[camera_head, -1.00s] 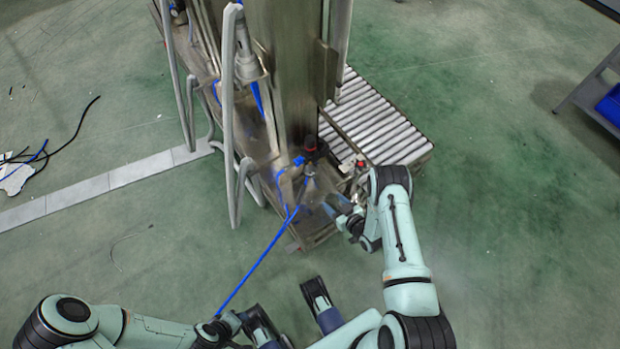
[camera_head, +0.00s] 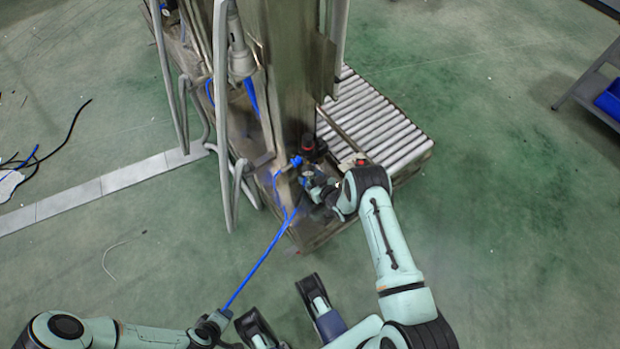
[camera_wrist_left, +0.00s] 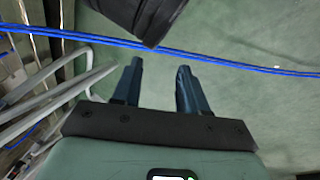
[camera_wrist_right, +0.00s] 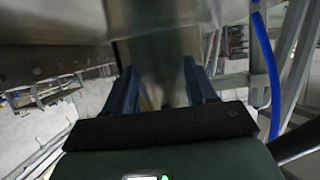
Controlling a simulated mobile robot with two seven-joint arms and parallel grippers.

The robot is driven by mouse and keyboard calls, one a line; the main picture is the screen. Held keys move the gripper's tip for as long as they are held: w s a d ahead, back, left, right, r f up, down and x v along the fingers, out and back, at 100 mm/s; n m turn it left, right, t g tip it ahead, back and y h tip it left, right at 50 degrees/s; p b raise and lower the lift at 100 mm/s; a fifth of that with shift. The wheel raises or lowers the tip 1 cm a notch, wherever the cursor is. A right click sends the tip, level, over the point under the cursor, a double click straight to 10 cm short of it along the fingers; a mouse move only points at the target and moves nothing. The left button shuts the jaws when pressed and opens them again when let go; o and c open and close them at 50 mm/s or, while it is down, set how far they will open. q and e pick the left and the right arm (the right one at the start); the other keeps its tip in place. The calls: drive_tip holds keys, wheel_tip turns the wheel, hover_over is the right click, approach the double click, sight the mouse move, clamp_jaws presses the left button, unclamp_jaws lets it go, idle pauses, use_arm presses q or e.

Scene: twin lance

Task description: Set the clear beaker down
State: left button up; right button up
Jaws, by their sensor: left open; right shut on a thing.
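My right gripper (camera_head: 318,192) is at the lower part of the metal machine, near the red-and-black knob (camera_head: 308,144). In the right wrist view its fingers (camera_wrist_right: 159,70) are shut on a see-through thing, which I take to be the clear beaker (camera_wrist_right: 158,88). Its outline is faint against the metal behind it. In the head view I cannot make the beaker out, and I cannot tell whether its base touches anything. My left gripper (camera_head: 220,319) is low at the left, and its fingers (camera_wrist_left: 158,78) are open and empty in the left wrist view.
A blue hose (camera_head: 262,262) runs from the machine (camera_head: 285,75) down past my left gripper. It crosses just beyond the fingertips in the left wrist view. Grey bent rails (camera_head: 223,130) stand left of the machine. A roller conveyor (camera_head: 375,120) lies right of it.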

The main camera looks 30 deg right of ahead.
drive_tip(key=o, duration=1.1)
drive_tip(key=shift+f, duration=0.1)
use_arm(q)
drive_tip(key=shift+w+a+f, duration=0.1)
drive_tip(key=shift+w, duration=0.1)
use_arm(e)
drive_tip(key=shift+s+r, duration=0.2)
drive_tip(key=shift+r, duration=0.15)
use_arm(q)
drive_tip(key=s+d+r+g+h+p, duration=0.1)
drive_tip(key=s+d+r+p, duration=0.2)
drive_tip(key=s, duration=0.3)
drive_tip(key=shift+s+r+g+p, duration=0.15)
drive_tip(key=shift+r+g+p, duration=0.3)
drive_tip(key=shift+r, duration=0.35)
use_arm(e)
drive_tip(key=v, duration=1.1)
drive_tip(key=shift+s, duration=0.35)
